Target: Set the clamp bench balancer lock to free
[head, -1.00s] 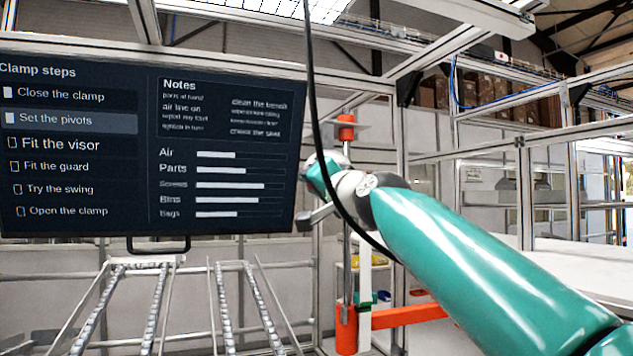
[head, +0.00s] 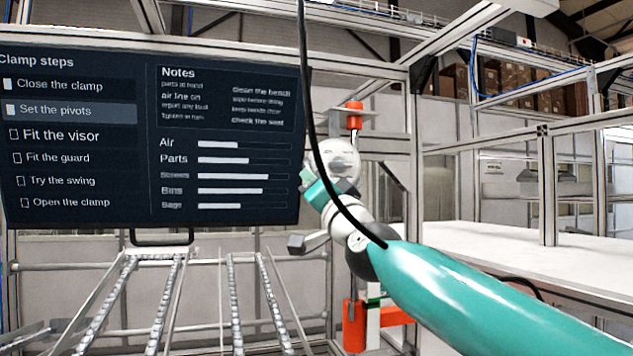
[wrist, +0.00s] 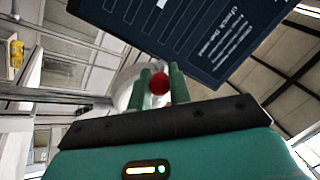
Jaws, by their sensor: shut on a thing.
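In the wrist view my gripper (wrist: 160,73) has its two green fingers closed on a small red round knob (wrist: 159,84). The knob looks like the handle of the balancer lock; the rest of the lock is hidden. A pale rounded body (wrist: 128,80) stands just behind the fingers. In the head view a pale round housing (head: 338,155) sits at the end of my arm, in front of the post with orange parts (head: 354,108).
A dark screen (head: 150,140) listing clamp steps fills the left, with "Set the pivots" highlighted. Roller rails (head: 165,300) lie below it. A black cable (head: 306,90) hangs across my arm. A white bench (head: 540,265) and metal frames stand at right.

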